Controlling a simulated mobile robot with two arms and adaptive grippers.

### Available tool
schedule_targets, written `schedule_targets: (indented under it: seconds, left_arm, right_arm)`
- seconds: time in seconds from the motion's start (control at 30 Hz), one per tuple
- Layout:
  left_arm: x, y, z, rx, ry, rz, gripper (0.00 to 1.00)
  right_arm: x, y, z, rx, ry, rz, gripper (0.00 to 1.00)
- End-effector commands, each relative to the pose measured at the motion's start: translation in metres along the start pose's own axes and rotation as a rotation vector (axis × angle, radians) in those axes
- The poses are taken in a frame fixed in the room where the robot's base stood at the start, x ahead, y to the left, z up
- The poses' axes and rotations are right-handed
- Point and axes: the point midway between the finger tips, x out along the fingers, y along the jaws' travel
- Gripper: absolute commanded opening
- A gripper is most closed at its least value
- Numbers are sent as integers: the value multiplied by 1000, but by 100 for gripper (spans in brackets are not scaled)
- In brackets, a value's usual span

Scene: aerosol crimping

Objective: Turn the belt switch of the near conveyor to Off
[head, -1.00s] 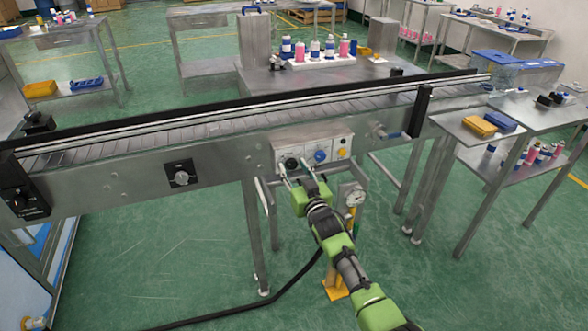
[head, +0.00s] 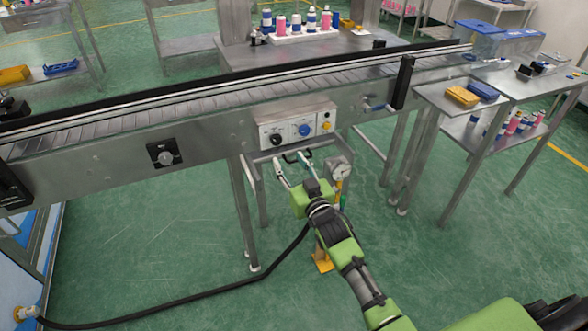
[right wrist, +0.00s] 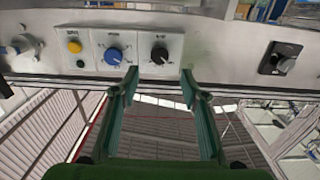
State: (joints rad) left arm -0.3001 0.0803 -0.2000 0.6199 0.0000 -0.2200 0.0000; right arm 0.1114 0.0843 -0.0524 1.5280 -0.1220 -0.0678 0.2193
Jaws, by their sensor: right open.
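The near conveyor (head: 215,125) crosses the head view. Its control panel (head: 297,127) carries a black knob (head: 276,139), a blue knob (head: 304,130) and a yellow button (head: 326,127). A separate switch with a grey knob on a black plate (head: 165,153) sits further left. The labels are too small to read, so I cannot tell which is the belt switch. My right gripper (head: 291,160) is open and empty, just below and in front of the panel. In the right wrist view, the black knob (right wrist: 159,55) lies just beyond and between its fingertips (right wrist: 158,74), apart from them. My left gripper is out of view.
A valve with a blue handle (head: 376,105) is on the conveyor side. A side table (head: 445,99) with yellow and blue trays stands right. A black hose (head: 190,308) lies on the green floor.

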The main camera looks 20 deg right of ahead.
Motion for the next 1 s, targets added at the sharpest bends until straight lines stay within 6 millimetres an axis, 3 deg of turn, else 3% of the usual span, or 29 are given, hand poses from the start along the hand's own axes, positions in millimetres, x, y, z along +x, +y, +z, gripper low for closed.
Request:
schedule_targets:
  seconds: [0.23,0.77,0.87,0.97,1.0]
  left_arm:
    - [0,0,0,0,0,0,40]
    - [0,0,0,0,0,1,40]
    - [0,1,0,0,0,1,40]
    - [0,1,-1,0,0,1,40]
    - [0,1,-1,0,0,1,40]
  right_arm:
    - [-25,0,0,-1,1,0,41]
    - [-27,0,1,0,-1,0,41]
    - [-30,-1,19,-2,-34,-1,41]
    - [-39,-3,63,-6,-116,-3,41]
    - [-45,-4,88,-9,-163,-4,41]
